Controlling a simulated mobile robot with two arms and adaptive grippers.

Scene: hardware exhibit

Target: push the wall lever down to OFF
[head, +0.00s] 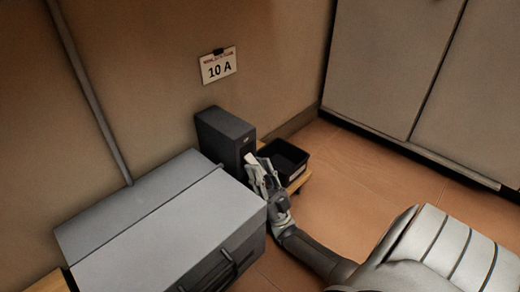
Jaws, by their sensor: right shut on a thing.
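A dark grey upright box (218,138) stands against the wall, with a small pale marking near the top of its front face. My right gripper (257,167) is at the lower front of this box, shut on what seems to be the wall lever. The fingers hide most of the lever, so I cannot tell its angle or read any ON or OFF label. My left gripper is not in view.
A large grey metal case (165,225) with a dark handle fills the lower left. A black open bin (290,153) sits close beside my right gripper, on a wooden surface (299,181). Grey cabinets (400,70) stand right; floor there is clear.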

